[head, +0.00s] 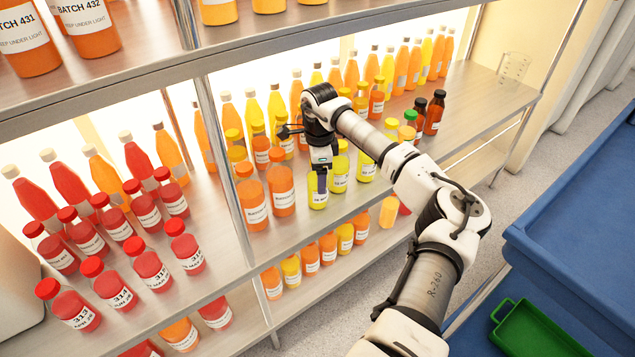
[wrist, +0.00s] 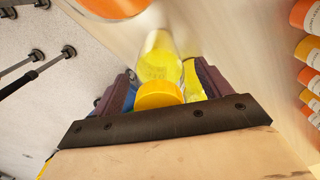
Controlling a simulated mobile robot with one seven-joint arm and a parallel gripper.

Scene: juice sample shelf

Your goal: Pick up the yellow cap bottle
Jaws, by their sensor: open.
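The yellow cap bottle (wrist: 160,94) holds yellow juice and sits between the two fingers of my gripper (wrist: 162,78) in the wrist view. The fingers are open, one on each side of it; I cannot tell whether either touches it. In the head view my gripper (head: 320,178) points down over a yellow bottle (head: 317,199) at the front of the middle shelf. The gripper hides this bottle's cap there. Other yellow bottles with yellow caps (head: 339,172) stand just to its right.
Orange bottles (head: 282,190) with orange caps stand close left of my gripper. Dark-capped bottles (head: 434,112) stand farther right on the shelf (head: 480,95), beside bare surface. Red bottles fill the left section. A blue cart (head: 580,220) with a green tray (head: 535,330) is at right.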

